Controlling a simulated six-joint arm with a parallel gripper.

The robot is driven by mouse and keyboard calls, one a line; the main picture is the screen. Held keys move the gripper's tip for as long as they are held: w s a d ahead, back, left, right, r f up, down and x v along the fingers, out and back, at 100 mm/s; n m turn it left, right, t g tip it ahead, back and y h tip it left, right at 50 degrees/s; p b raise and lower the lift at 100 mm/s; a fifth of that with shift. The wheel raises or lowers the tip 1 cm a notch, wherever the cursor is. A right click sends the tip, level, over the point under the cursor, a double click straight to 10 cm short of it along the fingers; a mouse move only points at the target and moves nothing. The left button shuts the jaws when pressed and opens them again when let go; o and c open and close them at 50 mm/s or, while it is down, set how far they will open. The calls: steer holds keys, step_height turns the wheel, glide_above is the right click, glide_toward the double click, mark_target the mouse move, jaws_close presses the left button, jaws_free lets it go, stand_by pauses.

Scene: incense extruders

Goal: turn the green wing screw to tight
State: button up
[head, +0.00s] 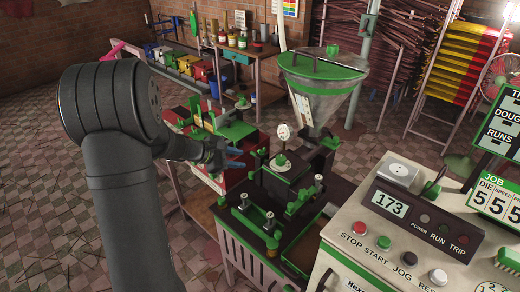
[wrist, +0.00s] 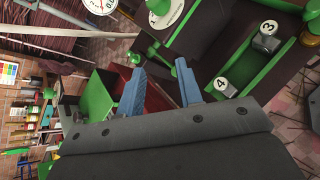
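Several green fittings show, and I cannot tell for certain which is the green wing screw. A green knob (head: 281,160) stands on a white disc by the extruder; a green knob (wrist: 157,7) on a pale disc also shows at the top of the wrist view. My gripper (head: 240,158) is left of the knob in the head view, apart from it. In the wrist view its two blue fingers (wrist: 160,78) are spread with nothing between them. Numbered posts 3 (wrist: 268,34) and 4 (wrist: 222,86) stand by a green rail, right of the fingers.
A hopper (head: 318,85) with a green rim rises behind the extruder. A control console (head: 400,240) with a display reading 173 stands at the front right. A red machine with green parts (head: 222,135) is behind my gripper. Tiled floor is open at the left.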

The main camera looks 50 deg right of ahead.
steer(key=w+a+n+t+h, duration=0.1)
steer(key=w+n+t+h, duration=0.1)
steer(key=w+n, duration=0.4)
steer(key=n, duration=0.2)
glide_toward(260, 150)
steer(key=x, duration=1)
steer(key=shift+r, duration=0.25)
jaws_close()
